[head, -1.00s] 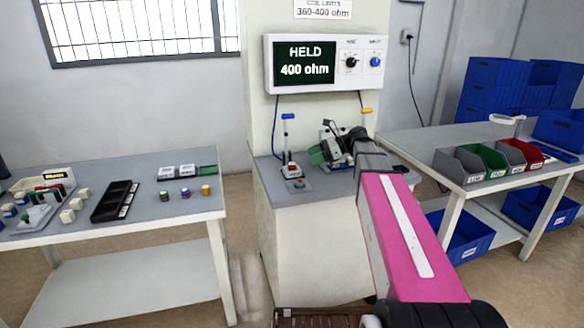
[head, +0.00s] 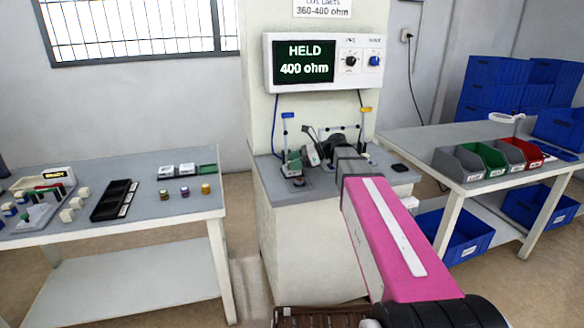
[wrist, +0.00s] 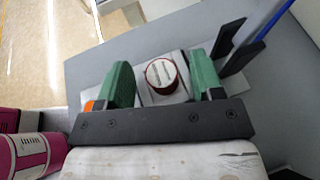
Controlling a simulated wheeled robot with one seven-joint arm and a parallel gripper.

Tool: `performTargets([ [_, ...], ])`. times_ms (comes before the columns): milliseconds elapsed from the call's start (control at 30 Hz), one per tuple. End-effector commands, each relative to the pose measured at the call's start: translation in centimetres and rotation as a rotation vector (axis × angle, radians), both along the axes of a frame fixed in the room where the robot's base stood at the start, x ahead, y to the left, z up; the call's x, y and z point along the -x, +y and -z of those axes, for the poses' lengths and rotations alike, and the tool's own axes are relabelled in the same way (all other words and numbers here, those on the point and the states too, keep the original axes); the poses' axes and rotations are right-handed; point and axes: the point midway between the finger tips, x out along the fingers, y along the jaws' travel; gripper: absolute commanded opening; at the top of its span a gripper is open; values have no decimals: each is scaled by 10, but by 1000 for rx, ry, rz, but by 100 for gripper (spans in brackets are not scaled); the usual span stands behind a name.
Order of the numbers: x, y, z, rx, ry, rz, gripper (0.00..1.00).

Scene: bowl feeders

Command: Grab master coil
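A dark red coil (wrist: 161,73) with a pale top sits upright on a light grey block (wrist: 170,98) in the wrist view. Whether it is the master coil I cannot read from any label. My gripper (wrist: 163,80) is open, with one green finger on each side of the coil and a gap to both. In the head view my gripper (head: 299,161) is at the left test fixture on the counter and hides the coil. Three small coils (head: 185,192) stand on the left table.
Black and blue clamp parts (wrist: 243,55) stand close right of my gripper in the wrist view. The meter (head: 325,62) reads HELD 400 ohm. A black pad (head: 400,167) lies on the counter's right. Coloured bins (head: 487,160) stand on the right table.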

Motion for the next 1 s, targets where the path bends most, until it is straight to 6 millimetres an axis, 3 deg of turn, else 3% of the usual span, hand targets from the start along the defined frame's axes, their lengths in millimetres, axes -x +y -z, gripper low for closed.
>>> performTargets([
  [33, 0, 1, 5, 13, 1, -1, 36],
  [67, 0, 0, 5, 13, 1, -1, 29],
  [100, 0, 0, 5, 13, 1, -1, 13],
  [133, 0, 0, 5, 13, 1, -1, 9],
  [667, 0, 0, -2, 12, 3, -2, 5],
  [933, 0, 0, -38, 9, -2, -2, 5],
  [1000, 16, 11, -47, 9, -1, -4, 5],
])
